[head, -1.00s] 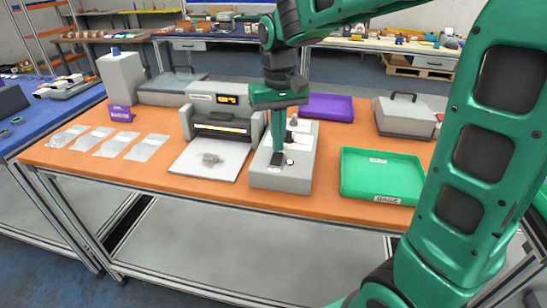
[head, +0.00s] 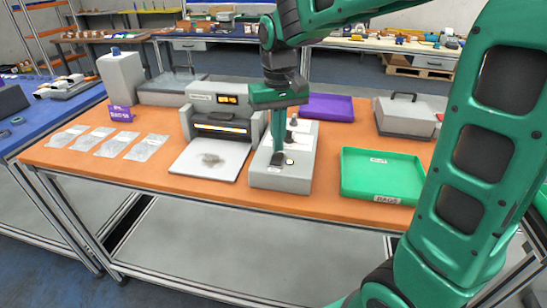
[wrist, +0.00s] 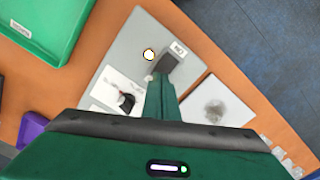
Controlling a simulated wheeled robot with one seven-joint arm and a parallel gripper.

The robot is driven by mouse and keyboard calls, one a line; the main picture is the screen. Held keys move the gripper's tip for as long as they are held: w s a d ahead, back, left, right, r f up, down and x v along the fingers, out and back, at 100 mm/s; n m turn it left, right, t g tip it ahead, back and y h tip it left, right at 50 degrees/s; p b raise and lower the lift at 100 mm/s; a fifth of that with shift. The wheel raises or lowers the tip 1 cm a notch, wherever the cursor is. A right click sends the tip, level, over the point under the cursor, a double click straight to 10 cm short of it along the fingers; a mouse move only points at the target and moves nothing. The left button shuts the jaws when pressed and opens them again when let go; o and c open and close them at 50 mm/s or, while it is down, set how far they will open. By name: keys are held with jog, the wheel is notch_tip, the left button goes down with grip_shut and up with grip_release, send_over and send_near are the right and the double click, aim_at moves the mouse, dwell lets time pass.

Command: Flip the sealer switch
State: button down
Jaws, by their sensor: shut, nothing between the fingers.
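The sealer (head: 222,118) is a grey machine with a lit orange display and a glowing slot, in the middle of the table. A grey control box (head: 280,182) stands to its right. On the box, the dark switch (wrist: 168,64) shows in the wrist view, beside a small white label and a pale round lamp (wrist: 149,54). My gripper (head: 279,155) points down over the control box, and its fingers are shut and empty. In the wrist view its fingertips (wrist: 158,80) reach the near end of the switch; I cannot tell if they touch it. The fingers hide part of the box.
A white plate (head: 209,161) with a grey smudge lies in front of the sealer. A green tray (head: 380,176) is at the right, with a purple tray (head: 327,107) and a grey lidded box (head: 405,117) behind. Several clear bags (head: 103,142) lie at the left.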

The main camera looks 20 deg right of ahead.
jog(key=shift+f, duration=0.7)
dwell(0.9)
notch_tip(320, 180, up, 7)
dwell(1.0)
jog(key=s+d+f+m, duration=0.2)
jog(key=s+d+f, duration=0.3)
jog(key=s+d, duration=0.3)
jog(key=s+d+f+m, duration=0.3)
jog(key=s+d, duration=0.6)
jog(key=s, duration=0.8)
notch_tip(320, 180, down, 2)
jog(key=shift+s+f+m, duration=0.1)
jog(key=shift+s+m, duration=0.15)
jog(key=shift+m, duration=0.05)
